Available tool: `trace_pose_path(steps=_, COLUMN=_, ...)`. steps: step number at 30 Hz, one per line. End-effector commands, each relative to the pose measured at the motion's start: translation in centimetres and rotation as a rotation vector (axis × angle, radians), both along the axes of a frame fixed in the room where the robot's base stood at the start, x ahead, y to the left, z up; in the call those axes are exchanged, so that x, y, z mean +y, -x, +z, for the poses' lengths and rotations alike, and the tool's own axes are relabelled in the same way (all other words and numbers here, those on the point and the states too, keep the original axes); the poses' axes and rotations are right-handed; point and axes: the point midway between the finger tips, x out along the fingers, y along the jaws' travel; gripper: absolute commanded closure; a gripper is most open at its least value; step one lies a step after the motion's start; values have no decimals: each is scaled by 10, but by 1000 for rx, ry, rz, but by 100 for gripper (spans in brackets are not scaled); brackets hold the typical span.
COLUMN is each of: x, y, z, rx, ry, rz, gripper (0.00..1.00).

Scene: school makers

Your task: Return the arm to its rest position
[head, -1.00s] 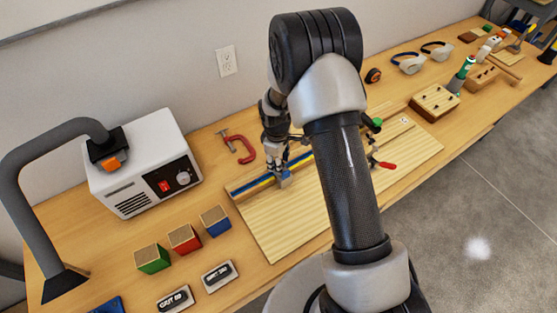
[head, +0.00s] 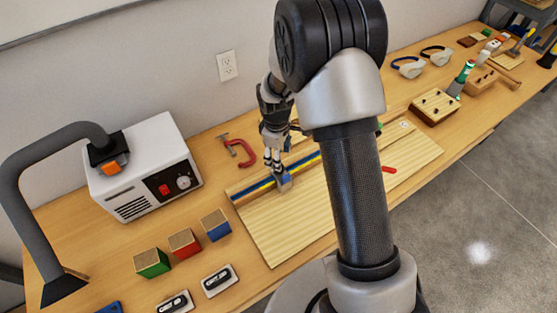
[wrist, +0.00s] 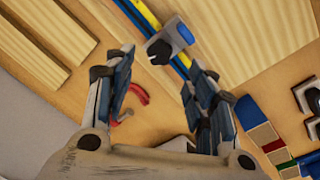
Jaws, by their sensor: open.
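My gripper (head: 274,160) is open and empty above the back left edge of the wooden board (head: 287,231). In the wrist view, my gripper (wrist: 160,68) shows its two fingers spread apart with nothing between them. A small grey and blue block (head: 284,183) sits on the blue and yellow rail (head: 250,190) along the board's back. In the wrist view the block (wrist: 178,34) lies beyond the fingertips, apart from them.
A red clamp (head: 242,152) lies behind the board. A white machine (head: 140,175) with a grey hose stands at the left. A pegged wooden block (head: 435,107) and goggles (head: 410,68) are at the right.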

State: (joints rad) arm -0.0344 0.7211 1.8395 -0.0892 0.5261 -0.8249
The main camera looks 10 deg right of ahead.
Motion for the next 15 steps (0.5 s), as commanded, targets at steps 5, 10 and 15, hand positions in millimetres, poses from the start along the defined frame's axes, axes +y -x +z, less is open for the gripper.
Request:
trace_pose_path(steps=5, x=1, y=1, z=14, rx=0, ry=0, rz=0, gripper=49)
trace_pose_path(steps=10, x=1, y=1, z=16, rx=1, ry=-1, rz=-1, gripper=49)
trace_pose_path(steps=15, x=1, y=1, z=16, rx=0, ry=0, rz=-1, gripper=49)
